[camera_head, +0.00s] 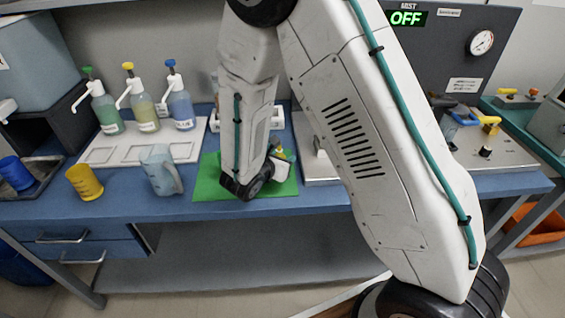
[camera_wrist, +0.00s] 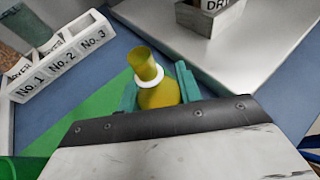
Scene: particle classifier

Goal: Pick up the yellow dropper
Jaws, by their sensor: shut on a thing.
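The dropper's lower part is hidden behind my gripper. In the head view, my gripper (camera_head: 283,155) is above the green mat (camera_head: 215,186), mostly hidden by my arm. I cannot tell how high the dropper is above the bench.
A white rack (camera_wrist: 60,58) labelled No. 1 to No. 3 stands close by, and a metal tray (camera_wrist: 255,50) lies beyond. In the head view, pump bottles (camera_head: 143,108), a yellow cup (camera_head: 85,182) and a clear pitcher (camera_head: 160,170) stand left. An OFF panel (camera_head: 460,50) stands behind.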

